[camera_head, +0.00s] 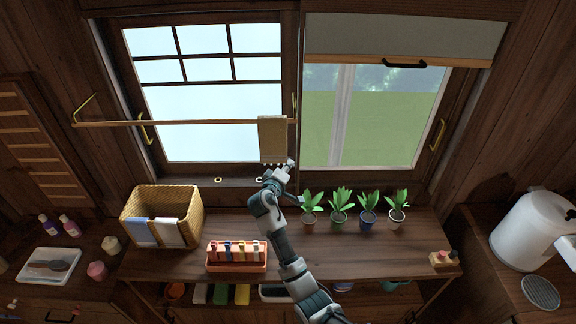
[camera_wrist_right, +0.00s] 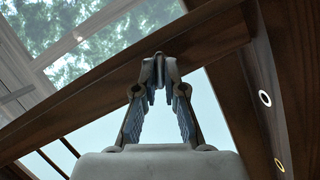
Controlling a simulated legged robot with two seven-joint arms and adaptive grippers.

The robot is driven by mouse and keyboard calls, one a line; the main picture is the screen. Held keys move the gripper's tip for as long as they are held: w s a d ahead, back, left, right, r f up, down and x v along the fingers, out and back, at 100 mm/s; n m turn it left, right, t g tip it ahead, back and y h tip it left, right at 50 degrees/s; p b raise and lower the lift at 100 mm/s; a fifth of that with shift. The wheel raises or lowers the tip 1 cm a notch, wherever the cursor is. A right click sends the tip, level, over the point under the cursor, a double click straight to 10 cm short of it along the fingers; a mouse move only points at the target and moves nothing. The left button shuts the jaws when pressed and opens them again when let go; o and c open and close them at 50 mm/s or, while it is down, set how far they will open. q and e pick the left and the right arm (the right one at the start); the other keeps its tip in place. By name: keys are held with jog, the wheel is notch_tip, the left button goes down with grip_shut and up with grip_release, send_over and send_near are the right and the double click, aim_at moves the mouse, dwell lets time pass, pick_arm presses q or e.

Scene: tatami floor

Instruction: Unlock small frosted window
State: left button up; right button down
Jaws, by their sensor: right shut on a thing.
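The frosted window (camera_head: 195,90) is at the upper left, with pale panes, dark bars and a brown wooden frame. My right gripper (camera_head: 288,166) is at the frame's lower right corner, by the post between the two windows. In the wrist view the right gripper (camera_wrist_right: 160,72) has its fingertips drawn together against a dark wooden frame bar (camera_wrist_right: 120,85). It is shut on a small part there; the fingers hide its shape, and I cannot tell whether it is the lock. A brass handle (camera_head: 143,130) is on the window's left side. My left gripper is not in view.
A wooden rail (camera_head: 180,122) with a hanging towel (camera_head: 272,138) crosses before the window. Several potted plants (camera_head: 340,205) stand right of my arm. A wicker basket (camera_head: 185,205) and bottle tray (camera_head: 237,262) stand left. Two small rings, one white (camera_head: 218,180), are on the sill.

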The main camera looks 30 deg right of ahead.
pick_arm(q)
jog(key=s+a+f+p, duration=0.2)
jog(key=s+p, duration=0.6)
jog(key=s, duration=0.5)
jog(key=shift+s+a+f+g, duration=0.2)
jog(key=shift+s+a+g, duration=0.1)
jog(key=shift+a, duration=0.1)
pick_arm(e)
jog(key=shift+s+d+f+m+t+y, duration=0.15)
jog(key=shift+m+t+y, duration=0.15)
jog(key=shift+m+y, duration=1.35)
jog(key=shift+s+a+m+t+y, duration=0.1)
jog(key=shift+m+t+y, duration=0.2)
jog(key=shift+m+y, duration=1.3)
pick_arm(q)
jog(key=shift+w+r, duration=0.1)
pick_arm(e)
jog(key=shift+m+h, duration=0.65)
jog(key=shift+m, duration=0.2)
jog(key=c, duration=1.3)
grip_release()
jog(key=shift+o, duration=0.2)
jog(key=shift+w+r, duration=0.15)
jog(key=shift+r, duration=0.05)
jog(key=shift+r, duration=0.1)
jog(key=shift+d+r, duration=0.1)
jog(key=shift+d, duration=0.05)
